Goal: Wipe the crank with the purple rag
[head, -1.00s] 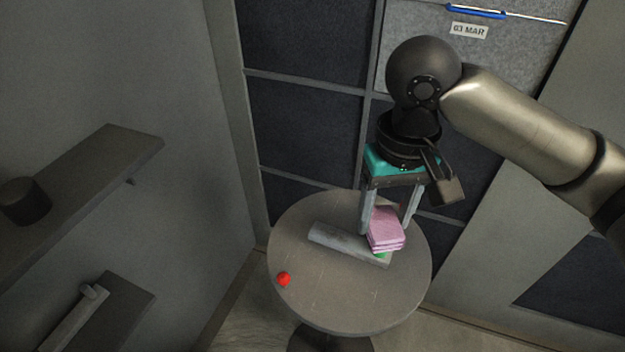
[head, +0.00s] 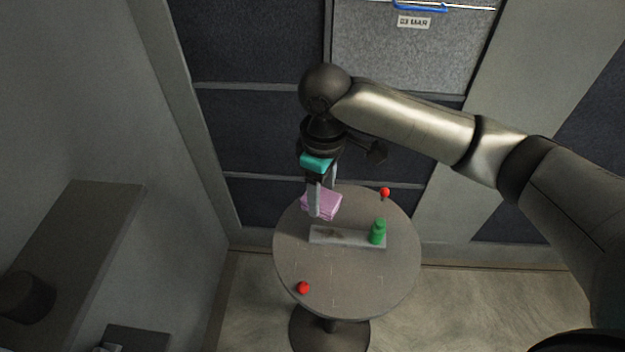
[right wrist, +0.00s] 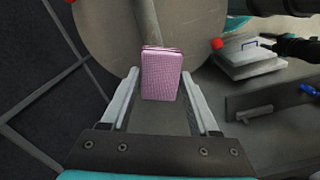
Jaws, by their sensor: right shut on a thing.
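The purple rag (head: 325,203), a folded pinkish-purple pad, is between the fingers of my right gripper (head: 326,200), which is shut on it. The rag also shows between the fingers in the right wrist view (right wrist: 161,75). The crank appears to be the flat grey bar (head: 325,236) with an upright green handle (head: 377,232) at its right end. It lies on the round table, with a dark smudge on its left half. The rag is just behind the bar's left end; I cannot tell its height above the table. My left gripper is not in view.
The round grey table (head: 340,290) has one red ball (head: 303,288) near its front left edge and another (head: 384,192) at the back right. A panelled wall stands close behind. A shelf (head: 80,235) juts out at the left.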

